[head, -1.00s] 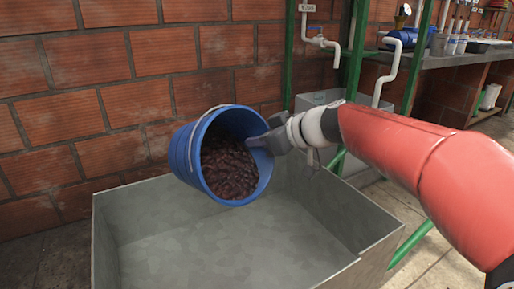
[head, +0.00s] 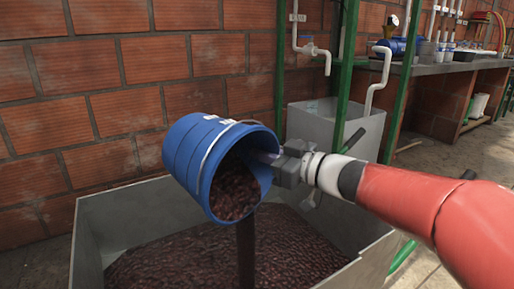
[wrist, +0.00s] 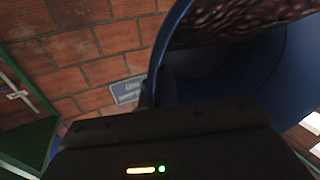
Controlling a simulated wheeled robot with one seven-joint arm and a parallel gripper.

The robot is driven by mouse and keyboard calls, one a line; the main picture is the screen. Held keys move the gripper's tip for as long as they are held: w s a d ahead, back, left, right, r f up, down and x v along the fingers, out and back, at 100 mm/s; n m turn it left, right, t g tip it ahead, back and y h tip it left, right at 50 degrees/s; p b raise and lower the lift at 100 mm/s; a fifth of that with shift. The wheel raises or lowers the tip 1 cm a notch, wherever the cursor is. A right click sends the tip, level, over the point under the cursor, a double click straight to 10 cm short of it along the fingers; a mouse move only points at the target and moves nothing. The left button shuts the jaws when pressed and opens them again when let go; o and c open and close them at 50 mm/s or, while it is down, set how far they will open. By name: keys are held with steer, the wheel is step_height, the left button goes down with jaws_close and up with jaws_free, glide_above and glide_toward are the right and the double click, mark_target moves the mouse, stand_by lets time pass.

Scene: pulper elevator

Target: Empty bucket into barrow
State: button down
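The blue bucket (head: 207,150) is tipped over the grey metal barrow (head: 130,210), its mouth facing down and toward the viewer. Dark red-brown cherries or beans (head: 236,190) pour from its mouth in a stream. A wide layer of the same material (head: 200,255) covers the barrow's floor. My gripper (head: 272,160) is shut on the bucket's rim at its right side; the fingertips are partly hidden by the bucket. In the wrist view the bucket (wrist: 290,75) fills the upper right, with dark contents (wrist: 240,18) still inside.
A brick wall (head: 120,90) stands behind the barrow. Green posts (head: 347,80), white pipes (head: 377,75) and a grey tank (head: 335,125) stand behind at the right. A counter (head: 440,68) with containers is farther back right. Floor is open at the far right.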

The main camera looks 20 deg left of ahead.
steer(key=shift+s+d+n+t+y, duration=0.1)
steer(key=shift+s+d+t+y, duration=0.15)
steer(key=shift+d+y, duration=0.5)
steer(key=shift+s+d+n+t+y, duration=0.1)
steer(key=shift+s+d+t+y, duration=0.15)
steer(key=shift+d+y, duration=0.5)
steer(key=shift+s+d+n+t+y, duration=0.1)
steer(key=shift+s+d+t+y, duration=0.15)
steer(key=shift+d+y, duration=0.45)
steer(key=shift+a, duration=0.2)
